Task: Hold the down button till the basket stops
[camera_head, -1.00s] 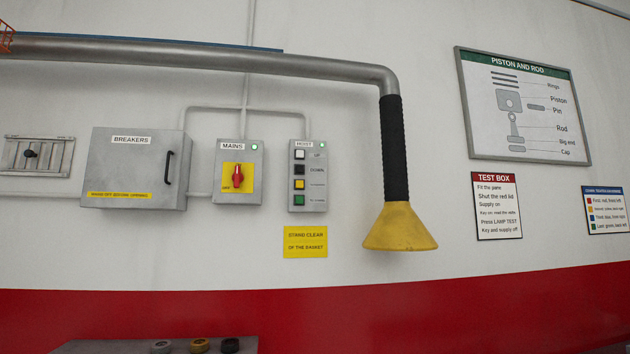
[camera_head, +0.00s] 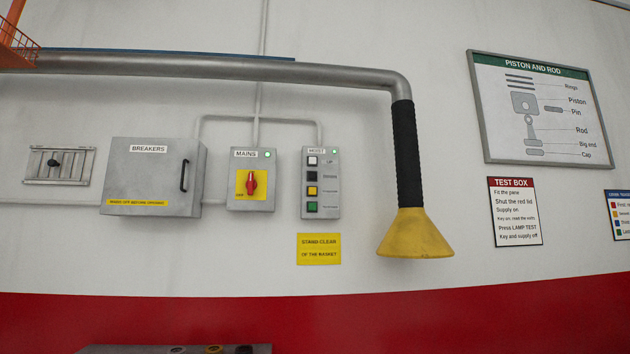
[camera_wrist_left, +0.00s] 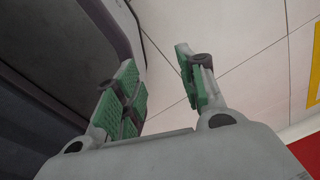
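The hoist control box (camera_head: 321,184) is on the white wall in the head view, with a lit green lamp at its top. Its buttons run downward: white marked UP, a black down button (camera_head: 311,176), then yellow and green. An orange lattice piece (camera_head: 18,42) shows at the top left corner; I cannot tell if it is the basket. Neither gripper is in the head view. My left gripper (camera_wrist_left: 157,82) shows in the left wrist view with its green-padded fingers apart and nothing between them. My right gripper is not in view.
The mains switch (camera_head: 251,180) and breakers box (camera_head: 152,178) are left of the hoist box. A duct with a yellow hood (camera_head: 416,235) hangs at its right. A yellow warning sign (camera_head: 319,249) is below. A dark curved surface (camera_wrist_left: 45,60) is close beside my left gripper.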

